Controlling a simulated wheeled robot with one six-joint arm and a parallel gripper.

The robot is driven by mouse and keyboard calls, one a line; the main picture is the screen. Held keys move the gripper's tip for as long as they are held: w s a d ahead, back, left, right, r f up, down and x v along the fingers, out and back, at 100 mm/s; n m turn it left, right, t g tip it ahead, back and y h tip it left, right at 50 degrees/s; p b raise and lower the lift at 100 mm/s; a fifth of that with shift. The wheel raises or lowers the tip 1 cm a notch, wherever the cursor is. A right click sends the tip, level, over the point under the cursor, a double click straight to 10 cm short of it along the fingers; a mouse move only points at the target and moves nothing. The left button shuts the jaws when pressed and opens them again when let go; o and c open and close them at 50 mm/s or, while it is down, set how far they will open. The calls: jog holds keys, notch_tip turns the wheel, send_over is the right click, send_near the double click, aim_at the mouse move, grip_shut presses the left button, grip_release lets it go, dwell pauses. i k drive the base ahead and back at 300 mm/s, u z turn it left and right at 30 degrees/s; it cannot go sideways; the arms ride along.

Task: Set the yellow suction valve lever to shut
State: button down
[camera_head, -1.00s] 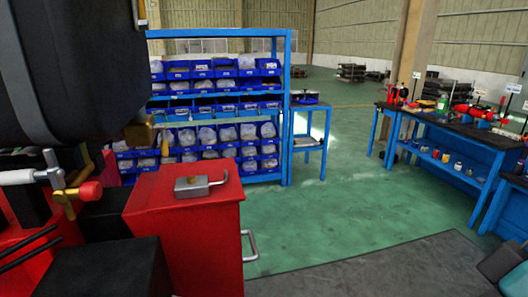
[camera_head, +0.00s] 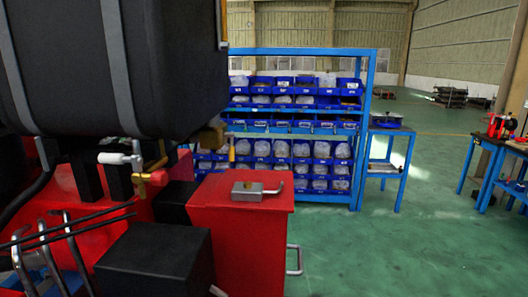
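A small yellow lever (camera_head: 232,150) hangs close to upright beside a brass-coloured block (camera_head: 212,138), under the right end of a large black tank (camera_head: 75,65). It is small, and I cannot tell from this view whether its valve is open or shut. A brass fitting with a red knob (camera_head: 157,178) and a pale grey cylinder (camera_head: 120,158) sits further left, below the tank. My gripper is not in view.
A red cabinet (camera_head: 250,235) with a grey padlock-like piece (camera_head: 258,190) on top stands in front of the lever. Black boxes (camera_head: 155,258) and bent metal tubes (camera_head: 45,255) fill the lower left. A blue shelf with bins (camera_head: 367,130) stands behind. Green floor (camera_head: 400,250) is clear at right.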

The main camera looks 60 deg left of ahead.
aim_at(232, 147)
jog(key=i, duration=1.85)
jog(key=u, duration=0.5)
jog(key=i, duration=1)
jog(key=u, duration=1.65)
jog(key=i, duration=0.95)
jog(key=u, duration=0.95)
